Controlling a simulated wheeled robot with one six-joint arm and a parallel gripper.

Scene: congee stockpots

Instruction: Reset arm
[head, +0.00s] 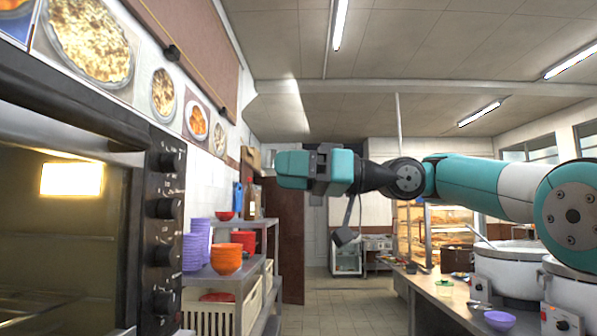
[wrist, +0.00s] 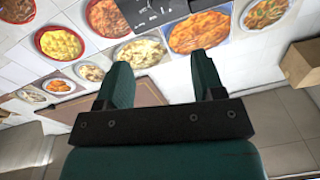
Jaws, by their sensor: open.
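My gripper (head: 291,170) is raised in mid-air in the head view, its teal fingers pointing left toward the tiled wall. The wrist view shows the gripper (wrist: 160,72) from behind, its two fingers apart with nothing between them. My teal and white arm stretches in from the right side of the head view, roughly level. The gripper touches nothing that I can see.
An oven (head: 70,200) stands close at left. A shelf (head: 215,278) holds purple bowls (head: 196,246) and orange bowls (head: 227,260). White stockpots (head: 508,268) stand on the right counter (head: 440,296). Food pictures (wrist: 200,31) cover the wall. The middle floor (head: 345,300) is clear.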

